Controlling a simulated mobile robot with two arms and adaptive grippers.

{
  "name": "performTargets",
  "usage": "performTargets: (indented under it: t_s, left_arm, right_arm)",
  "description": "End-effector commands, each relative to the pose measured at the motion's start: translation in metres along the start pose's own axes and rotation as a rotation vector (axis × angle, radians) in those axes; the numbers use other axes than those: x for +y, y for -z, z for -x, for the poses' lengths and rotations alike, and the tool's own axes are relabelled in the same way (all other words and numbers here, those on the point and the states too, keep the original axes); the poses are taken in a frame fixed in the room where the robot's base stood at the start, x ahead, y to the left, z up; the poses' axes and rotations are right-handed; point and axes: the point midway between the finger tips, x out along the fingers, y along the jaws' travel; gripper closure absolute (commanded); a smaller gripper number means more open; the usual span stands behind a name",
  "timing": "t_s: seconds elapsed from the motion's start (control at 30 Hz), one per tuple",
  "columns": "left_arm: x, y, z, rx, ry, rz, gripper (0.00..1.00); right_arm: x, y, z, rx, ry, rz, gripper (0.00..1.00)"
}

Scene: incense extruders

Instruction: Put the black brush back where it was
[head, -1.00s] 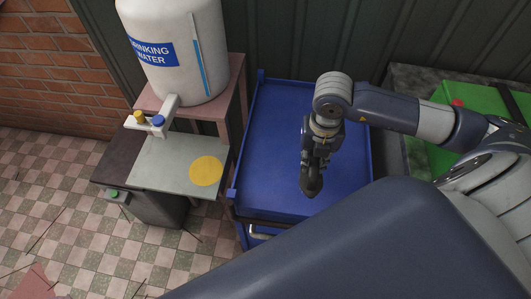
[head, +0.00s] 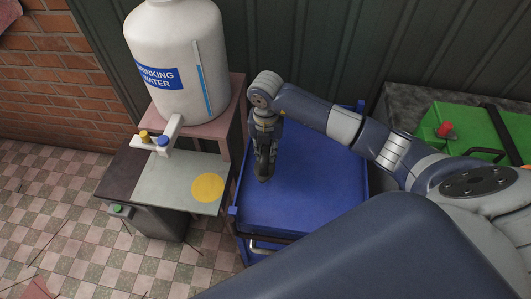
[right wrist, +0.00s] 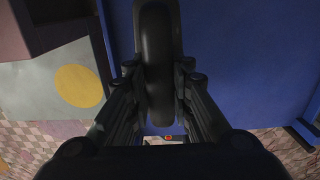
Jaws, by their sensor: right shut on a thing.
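The black brush (right wrist: 157,60) lies between the two fingers of my right gripper (right wrist: 158,85) in the right wrist view, and the fingers are shut on it. In the head view my right gripper (head: 265,160) points down over the blue cart top (head: 310,195), with the dark tip of the brush below it. I cannot tell how far the brush is above the surface. My left gripper is not in view.
Left of the cart stands a small table with a grey plate (head: 165,185) and a yellow disc (head: 208,188). Behind it is a white drinking water tank (head: 180,60) with taps. A green case (head: 465,130) lies at the right. The blue top looks bare.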

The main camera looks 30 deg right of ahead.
Motion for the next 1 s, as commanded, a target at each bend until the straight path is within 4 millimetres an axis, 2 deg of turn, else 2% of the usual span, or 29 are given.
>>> performTargets:
  t_s: [0.13, 0.3, 0.4, 0.77, 0.8, 0.83, 0.87, 1.0]
  left_arm:
    - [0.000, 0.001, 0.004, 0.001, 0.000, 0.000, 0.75]
    - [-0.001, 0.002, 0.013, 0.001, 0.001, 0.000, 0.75]
    - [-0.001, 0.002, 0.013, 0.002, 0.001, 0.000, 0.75]
    - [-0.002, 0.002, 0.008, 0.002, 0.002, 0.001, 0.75]
    - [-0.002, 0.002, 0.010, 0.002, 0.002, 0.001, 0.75]
    - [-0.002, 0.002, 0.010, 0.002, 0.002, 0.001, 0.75]
    - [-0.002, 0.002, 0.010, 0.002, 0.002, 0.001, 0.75]
    - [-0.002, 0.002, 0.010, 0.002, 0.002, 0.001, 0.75]
  right_arm:
    - [0.003, -0.002, -0.005, 0.002, 0.003, -0.001, 1.00]
    - [0.003, -0.001, -0.028, 0.002, 0.003, -0.002, 1.00]
    - [0.003, -0.001, -0.035, 0.000, 0.001, 0.000, 1.00]
    - [0.003, -0.001, -0.040, -0.001, 0.001, 0.000, 1.00]
    - [0.003, -0.001, -0.039, -0.001, 0.001, 0.000, 0.71]
    - [0.003, -0.001, -0.039, -0.001, 0.001, 0.000, 0.64]
    - [0.003, -0.001, -0.039, -0.001, 0.001, 0.000, 0.60]
    - [0.003, -0.001, -0.039, -0.001, 0.001, 0.000, 0.60]
